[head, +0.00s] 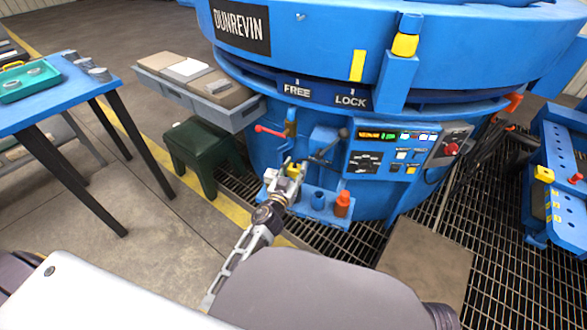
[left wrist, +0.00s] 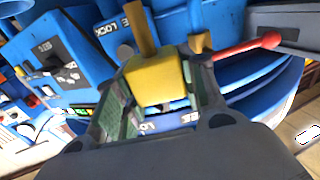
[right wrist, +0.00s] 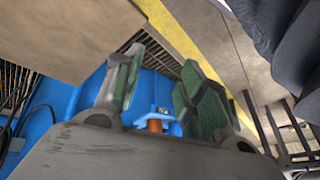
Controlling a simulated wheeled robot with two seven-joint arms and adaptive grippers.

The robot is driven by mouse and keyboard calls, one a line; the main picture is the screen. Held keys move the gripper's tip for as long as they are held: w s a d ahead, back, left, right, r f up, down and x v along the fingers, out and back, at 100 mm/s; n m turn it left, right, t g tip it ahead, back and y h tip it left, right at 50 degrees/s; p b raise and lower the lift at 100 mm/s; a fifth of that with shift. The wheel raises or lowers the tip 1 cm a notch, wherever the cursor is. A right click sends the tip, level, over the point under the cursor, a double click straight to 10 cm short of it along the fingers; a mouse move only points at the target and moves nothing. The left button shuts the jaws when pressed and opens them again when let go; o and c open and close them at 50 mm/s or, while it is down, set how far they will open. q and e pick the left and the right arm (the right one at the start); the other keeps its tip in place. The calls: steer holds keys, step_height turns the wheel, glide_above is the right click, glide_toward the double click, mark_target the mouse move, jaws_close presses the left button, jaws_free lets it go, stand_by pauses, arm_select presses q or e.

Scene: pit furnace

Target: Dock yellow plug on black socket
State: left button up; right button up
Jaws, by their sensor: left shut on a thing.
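My left gripper (head: 287,180) is in front of the blue furnace panel, above a small shelf. It is shut on the yellow plug (head: 294,170). In the left wrist view the plug (left wrist: 154,80) is a yellow block between the green-padded fingers (left wrist: 150,100). I cannot pick out the black socket with certainty. My right gripper (right wrist: 163,90) shows in the right wrist view with its fingers apart and nothing between the pads. An orange piece (right wrist: 157,125) on a blue surface lies beyond it.
A red lever (head: 270,131) sticks out left of the control panel (head: 388,147). A green stool (head: 203,150) and a blue table (head: 50,100) stand left.

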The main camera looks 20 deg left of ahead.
mark_target(295, 177)
steer(key=shift+d, duration=0.15)
arm_select(q)
steer(key=shift+f, duration=0.1)
arm_select(e)
steer(key=shift+w+f, duration=0.1)
arm_select(q)
steer(key=shift+f, duration=0.1)
steer(key=shift+f+b, duration=0.7)
steer(key=shift+b, duration=0.15)
steer(key=shift+f+b, duration=1.3)
steer(key=shift+f, duration=0.05)
steer(key=shift+f+b, duration=0.45)
steer(key=shift+f, duration=0.2)
arm_select(e)
step_height(295, 177, down, 10)
steer(key=a+t+y, duration=0.1)
steer(key=a+t, duration=0.1)
steer(key=shift+w+a+f+m, duration=0.2)
steer(key=shift+a+m, duration=0.05)
steer(key=shift+m, duration=0.15)
